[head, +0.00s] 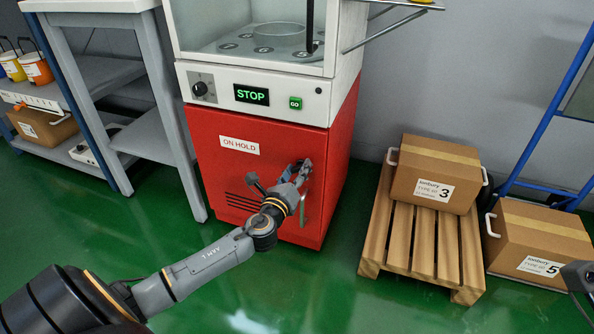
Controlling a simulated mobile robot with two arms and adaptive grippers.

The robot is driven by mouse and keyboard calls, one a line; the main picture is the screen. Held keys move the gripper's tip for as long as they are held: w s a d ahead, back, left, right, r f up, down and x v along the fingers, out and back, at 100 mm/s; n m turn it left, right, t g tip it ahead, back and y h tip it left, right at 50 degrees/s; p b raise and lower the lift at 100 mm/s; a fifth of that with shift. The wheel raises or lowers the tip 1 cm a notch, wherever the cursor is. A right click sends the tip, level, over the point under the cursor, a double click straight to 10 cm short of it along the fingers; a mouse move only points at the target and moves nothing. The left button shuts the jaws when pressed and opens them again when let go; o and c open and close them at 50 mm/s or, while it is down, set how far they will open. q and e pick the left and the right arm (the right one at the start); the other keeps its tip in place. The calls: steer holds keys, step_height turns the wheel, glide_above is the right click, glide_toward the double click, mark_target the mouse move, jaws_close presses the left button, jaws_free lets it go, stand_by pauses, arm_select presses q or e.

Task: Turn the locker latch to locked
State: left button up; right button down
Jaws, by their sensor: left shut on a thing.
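The red locker (225,175) is the lower part of a white-topped machine, and its door bears an "ON HOLD" sign (239,146). My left gripper (304,171) is at the upper right of the door. It is shut on the latch there, which its fingers mostly hide, so I cannot tell which way the latch is turned. A pale upright handle (303,210) shows on the door just below the gripper. A dark grey part at the lower right edge seems to be of my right gripper (578,277); its fingers are not clear.
Above the door are a dial (200,89), a "STOP" display (251,95) and a green "GO" button (295,103). A wooden pallet (422,243) with a carton (433,174) stands to the right. Green floor is clear in front of the locker.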

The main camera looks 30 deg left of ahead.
arm_select(q)
steer(key=n, duration=0.6)
steer(key=shift+a+f, duration=0.1)
steer(key=n, duration=0.5)
steer(key=shift+f+p, duration=0.1)
steer(key=shift+p, duration=0.25)
steer(key=shift+n, duration=0.4)
steer(key=o, duration=1.2)
steer(key=shift+c, duration=0.2)
steer(key=shift+s, duration=0.1)
steer(key=v, duration=1.1)
steer(key=shift+s, duration=0.4)
